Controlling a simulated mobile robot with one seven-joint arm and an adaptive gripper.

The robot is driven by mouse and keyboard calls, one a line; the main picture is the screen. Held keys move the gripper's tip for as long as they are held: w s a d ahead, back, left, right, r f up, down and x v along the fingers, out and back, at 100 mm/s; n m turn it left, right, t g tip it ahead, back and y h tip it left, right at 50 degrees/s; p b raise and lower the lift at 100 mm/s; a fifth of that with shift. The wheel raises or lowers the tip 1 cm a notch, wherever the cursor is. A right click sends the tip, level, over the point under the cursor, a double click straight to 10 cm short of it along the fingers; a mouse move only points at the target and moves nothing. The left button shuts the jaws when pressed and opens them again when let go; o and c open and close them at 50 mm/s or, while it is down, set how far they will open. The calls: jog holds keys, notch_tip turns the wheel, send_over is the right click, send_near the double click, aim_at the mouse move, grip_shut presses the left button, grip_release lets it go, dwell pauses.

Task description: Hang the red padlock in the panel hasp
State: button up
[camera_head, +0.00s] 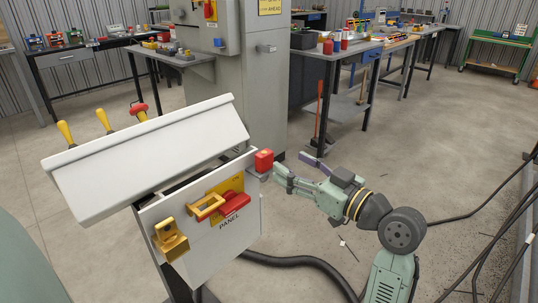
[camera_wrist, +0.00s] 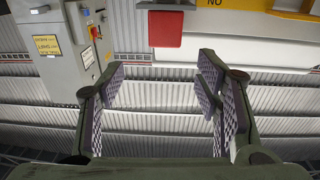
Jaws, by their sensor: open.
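The red padlock (camera_head: 264,161) shows as a red block on a small grey ledge at the panel's right edge. In the wrist view the red block (camera_wrist: 166,29) is at top centre, just beyond my fingertips; its shackle cannot be made out. My gripper (camera_head: 290,163) is right of the padlock, open and empty; its spread fingers also show in the wrist view (camera_wrist: 162,68). The white panel box (camera_head: 222,240) carries a yellow bracket (camera_head: 171,240) low on the left, and a yellow loop (camera_head: 208,207) beside a red handle (camera_head: 233,204). Which yellow part is the hasp is unclear.
A sloped white cover (camera_head: 150,155) tops the panel box. Yellow-handled tools (camera_head: 104,120) and another red item (camera_head: 138,109) stand behind it. A grey cabinet (camera_head: 262,85) and workbenches (camera_head: 345,48) are farther back. A black hose (camera_head: 310,262) lies on the floor.

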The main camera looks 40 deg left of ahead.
aim_at(268, 157)
jog(key=a+p, duration=0.1)
jog(key=a, duration=0.1)
jog(key=a+f+g, duration=0.1)
jog(key=shift+a+p, duration=0.4)
jog(key=a+p, duration=0.2)
jog(key=a, duration=0.3)
jog(key=shift+w+p, duration=0.15)
jog(key=shift+p, duration=0.15)
jog(key=shift+a, duration=0.25)
jog(key=shift+c, duration=0.3)
jog(key=c, duration=1.3)
jog(key=shift+o, duration=0.2)
